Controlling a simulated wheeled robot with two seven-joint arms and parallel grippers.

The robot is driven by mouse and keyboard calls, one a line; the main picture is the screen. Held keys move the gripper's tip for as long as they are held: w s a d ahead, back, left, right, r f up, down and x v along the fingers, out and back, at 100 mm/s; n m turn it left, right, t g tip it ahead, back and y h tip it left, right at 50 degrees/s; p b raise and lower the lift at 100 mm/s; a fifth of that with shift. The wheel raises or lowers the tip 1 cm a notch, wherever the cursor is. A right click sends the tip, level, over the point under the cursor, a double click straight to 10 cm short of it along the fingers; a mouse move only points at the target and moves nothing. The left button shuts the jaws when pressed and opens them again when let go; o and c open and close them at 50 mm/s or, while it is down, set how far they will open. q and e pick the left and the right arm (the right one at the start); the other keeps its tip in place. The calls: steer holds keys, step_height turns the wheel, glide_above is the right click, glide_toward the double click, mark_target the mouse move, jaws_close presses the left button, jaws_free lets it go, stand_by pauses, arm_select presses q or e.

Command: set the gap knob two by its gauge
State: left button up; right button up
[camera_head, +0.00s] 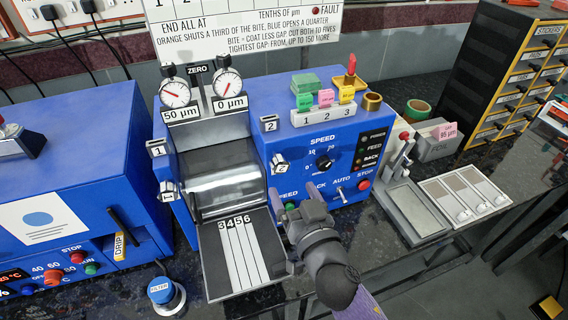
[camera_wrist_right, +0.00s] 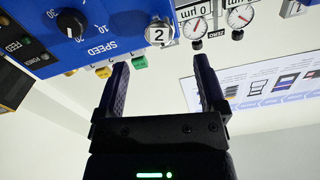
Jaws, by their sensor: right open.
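Gap knob two (camera_head: 280,163) is a silver knob marked 2 on the blue machine's front, right of the roller. It also shows in the right wrist view (camera_wrist_right: 158,34), just beyond the gap between my fingertips. Gauge two (camera_head: 228,85) is the right white dial, with a 0 µm label under it; it shows upside down in the wrist view (camera_wrist_right: 195,27). The left dial (camera_head: 175,94) is labelled 50 µm. My right gripper (camera_head: 305,205) is open and empty, below and in front of knob two, apparently apart from it. My left gripper is out of view.
Knob one (camera_head: 167,191) is left of the roller (camera_head: 222,184). A sloping tray (camera_head: 212,262) with strips numbered 3 to 6 lies left of my right gripper. The speed knob (camera_head: 325,162) and a toggle (camera_head: 341,194) are close on the right.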

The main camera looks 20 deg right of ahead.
mark_target(282, 168)
steer(key=w, duration=0.7)
steer(key=shift+w+a, duration=0.1)
steer(key=shift+w, duration=0.25)
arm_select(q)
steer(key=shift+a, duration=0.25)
arm_select(e)
jaws_close()
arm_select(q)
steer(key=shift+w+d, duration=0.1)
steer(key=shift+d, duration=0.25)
